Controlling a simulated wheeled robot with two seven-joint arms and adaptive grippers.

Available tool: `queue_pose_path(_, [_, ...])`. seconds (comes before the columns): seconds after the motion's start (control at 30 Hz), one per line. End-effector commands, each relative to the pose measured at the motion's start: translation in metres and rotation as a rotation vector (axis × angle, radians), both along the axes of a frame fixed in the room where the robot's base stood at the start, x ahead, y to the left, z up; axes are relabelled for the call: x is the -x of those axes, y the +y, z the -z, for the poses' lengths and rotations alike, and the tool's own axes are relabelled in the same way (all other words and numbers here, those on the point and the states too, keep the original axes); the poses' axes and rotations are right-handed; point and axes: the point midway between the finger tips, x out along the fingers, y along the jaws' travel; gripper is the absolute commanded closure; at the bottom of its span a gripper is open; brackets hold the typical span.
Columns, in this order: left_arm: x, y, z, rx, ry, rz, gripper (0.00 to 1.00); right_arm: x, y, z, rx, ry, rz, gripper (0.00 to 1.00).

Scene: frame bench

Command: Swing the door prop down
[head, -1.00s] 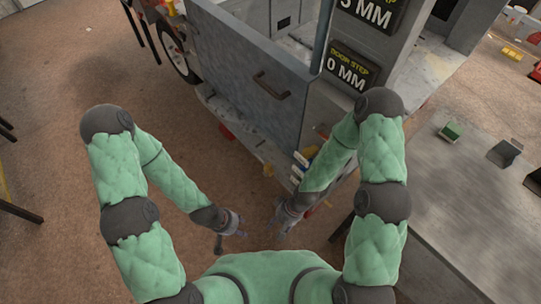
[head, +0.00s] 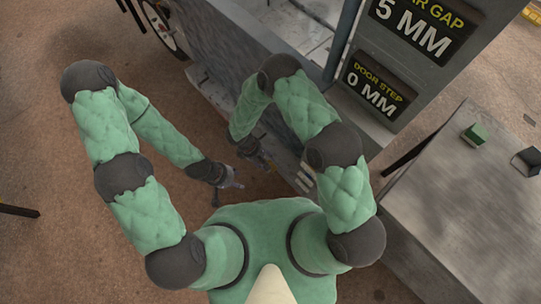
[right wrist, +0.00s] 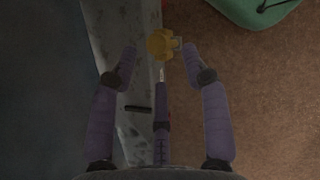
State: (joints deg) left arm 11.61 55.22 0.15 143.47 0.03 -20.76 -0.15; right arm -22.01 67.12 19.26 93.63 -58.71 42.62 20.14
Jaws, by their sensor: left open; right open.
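A yellow knob-like piece (right wrist: 161,44), which looks like the door prop's end, shows in the right wrist view beside a pale, worn ledge (right wrist: 112,25). My right gripper (right wrist: 159,52) is open, with its two purple fingertips on either side of the yellow piece; I cannot tell whether they touch it. In the head view my right gripper (head: 267,163) is low beside the bench frame, partly hidden by its arm. My left gripper (head: 237,182) is open and empty, lower and to the left, over the floor. The blue-grey door panel (head: 228,58) is partly covered by my right arm.
A sign (head: 420,30) reads 5 MM, and a door step sign (head: 375,88) reads 0 MM. A grey table (head: 460,220) at the right carries a green block (head: 474,134) and a dark bracket (head: 527,160). Brown floor (head: 60,200) at the left is mostly clear.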

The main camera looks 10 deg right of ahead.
Motion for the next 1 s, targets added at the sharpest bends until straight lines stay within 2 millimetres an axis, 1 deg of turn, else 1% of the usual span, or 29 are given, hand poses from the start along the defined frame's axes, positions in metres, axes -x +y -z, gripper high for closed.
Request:
queue_pose_path(0.03, [0.0, 0.0, 0.004, 0.0, 0.0, 0.0, 0.51, 0.002, -0.004, 0.012, 0.0, 0.003, 0.001, 0.53])
queue_pose_path(0.1, [0.0, 0.0, 0.006, 0.0, -0.001, 0.0, 0.51, 0.003, -0.009, 0.023, 0.0, 0.003, 0.001, 0.53])
queue_pose_path(0.2, [0.0, 0.0, 0.009, 0.0, -0.001, 0.0, 0.51, 0.005, -0.015, 0.037, -0.001, 0.004, 0.002, 0.53])
queue_pose_path(0.33, [-0.001, 0.0, 0.012, 0.0, -0.001, 0.0, 0.51, 0.006, -0.02, 0.051, -0.001, 0.002, 0.003, 0.53])
queue_pose_path(0.5, [-0.001, 0.0, 0.013, 0.0, -0.001, 0.0, 0.51, 0.007, -0.024, 0.059, -0.002, 0.0, 0.003, 0.53])
queue_pose_path(0.8, [-0.001, 0.0, 0.013, 0.0, -0.001, 0.0, 0.51, 0.007, -0.024, 0.06, -0.002, -0.001, 0.002, 0.53])
queue_pose_path(0.87, [-0.001, 0.0, 0.013, 0.0, -0.001, 0.0, 0.51, 0.007, -0.024, 0.06, -0.002, 0.0, 0.002, 0.7])
queue_pose_path(0.9, [-0.001, 0.0, 0.013, 0.0, -0.001, 0.0, 0.51, 0.007, -0.024, 0.06, -0.002, 0.0, 0.002, 0.81])
queue_pose_path(0.97, [-0.001, 0.0, 0.013, 0.0, -0.001, 0.0, 0.51, 0.007, -0.024, 0.06, -0.003, 0.0, 0.002, 0.98])
queue_pose_path(1.0, [-0.001, 0.0, 0.013, 0.0, -0.001, 0.0, 0.51, 0.008, -0.024, 0.06, -0.003, 0.001, 0.002, 1.0])
